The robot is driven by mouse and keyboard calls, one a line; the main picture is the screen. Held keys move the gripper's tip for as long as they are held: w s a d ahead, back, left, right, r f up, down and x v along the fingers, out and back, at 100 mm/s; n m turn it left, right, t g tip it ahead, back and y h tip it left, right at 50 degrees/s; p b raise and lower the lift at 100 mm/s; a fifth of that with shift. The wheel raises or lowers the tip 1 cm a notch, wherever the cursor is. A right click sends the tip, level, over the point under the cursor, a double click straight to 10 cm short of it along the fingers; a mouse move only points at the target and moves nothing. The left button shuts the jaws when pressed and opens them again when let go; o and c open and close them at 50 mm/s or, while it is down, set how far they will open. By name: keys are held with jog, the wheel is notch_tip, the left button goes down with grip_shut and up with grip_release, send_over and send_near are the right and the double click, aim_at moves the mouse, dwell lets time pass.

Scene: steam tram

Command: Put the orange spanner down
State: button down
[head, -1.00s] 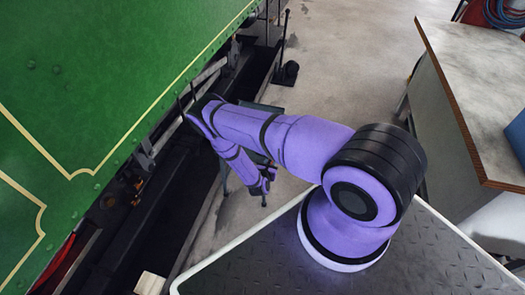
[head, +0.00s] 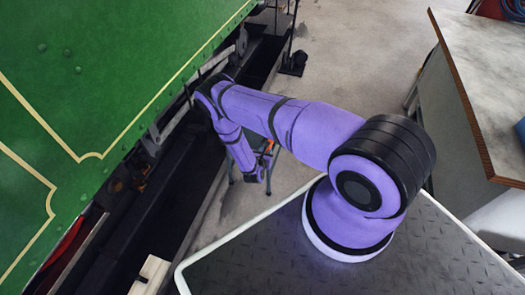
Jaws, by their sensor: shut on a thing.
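A small bit of the orange spanner (head: 268,147) shows just beyond the end of my arm, low over the gap beside the green tram. The rest of it is hidden. My gripper (head: 268,160) is small and mostly covered by my purple wrist. It is shut on the spanner. A dark stand with thin legs (head: 231,172) is behind my forearm, and its top is largely hidden. I cannot tell whether the spanner touches it.
The green tram side (head: 90,70) fills the left, with dark running gear and a pit below it. A grey-topped workbench (head: 485,80) stands at the right. Concrete floor (head: 350,60) lies open between them. A pale wooden block (head: 150,272) is at the bottom left.

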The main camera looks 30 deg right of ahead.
jog(key=w+d+f, duration=0.1)
jog(key=w+f, duration=0.3)
jog(key=shift+w+d, duration=0.15)
jog(key=shift+w, duration=0.05)
dwell(0.3)
jog(key=shift+f, duration=0.4)
jog(key=c, duration=0.8)
grip_release()
jog(key=v, duration=1.2)
jog(key=shift+r, duration=0.45)
